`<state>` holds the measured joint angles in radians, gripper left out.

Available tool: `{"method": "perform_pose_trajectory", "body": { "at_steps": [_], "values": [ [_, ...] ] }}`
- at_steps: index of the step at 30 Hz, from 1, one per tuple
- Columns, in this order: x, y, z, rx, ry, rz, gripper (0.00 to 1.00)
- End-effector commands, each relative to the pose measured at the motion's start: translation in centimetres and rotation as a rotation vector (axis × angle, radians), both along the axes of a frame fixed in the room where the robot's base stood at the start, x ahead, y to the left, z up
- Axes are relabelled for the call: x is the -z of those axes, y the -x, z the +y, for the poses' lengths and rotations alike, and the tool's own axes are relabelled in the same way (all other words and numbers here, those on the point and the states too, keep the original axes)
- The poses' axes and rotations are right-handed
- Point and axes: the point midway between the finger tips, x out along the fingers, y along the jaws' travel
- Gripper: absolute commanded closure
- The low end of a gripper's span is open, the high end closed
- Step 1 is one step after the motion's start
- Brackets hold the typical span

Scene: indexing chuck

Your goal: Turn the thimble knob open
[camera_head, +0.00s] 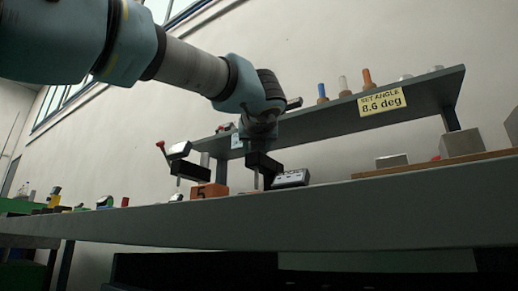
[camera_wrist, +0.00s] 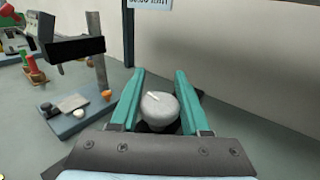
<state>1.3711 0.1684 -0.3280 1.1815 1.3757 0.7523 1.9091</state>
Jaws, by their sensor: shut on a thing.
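A round grey knob (camera_wrist: 160,108) with a pale line mark on its top sits between the two teal fingers of my gripper (camera_wrist: 160,95) in the wrist view. The fingers are shut on its sides, and a dark round part shows just below it. In the head view my gripper (camera_head: 258,180) points down at the bench, beside a small grey box (camera_head: 290,178). The knob itself cannot be made out in the head view.
A stand with a red-tipped lever (camera_head: 185,160) is further left. A shelf (camera_head: 350,118) with a "SET ANGLE 8.6 deg" sign (camera_head: 382,102) hangs above. Grey blocks (camera_head: 461,143) stand at the right.

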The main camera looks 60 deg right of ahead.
Motion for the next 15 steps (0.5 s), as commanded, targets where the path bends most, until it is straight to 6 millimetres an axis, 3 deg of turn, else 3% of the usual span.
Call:
{"method": "perform_pose_trajectory", "body": {
  "at_steps": [15],
  "values": [
    [-0.38,-0.77,0.65,-0.463,-0.015,0.001,1.0]
  ]
}}
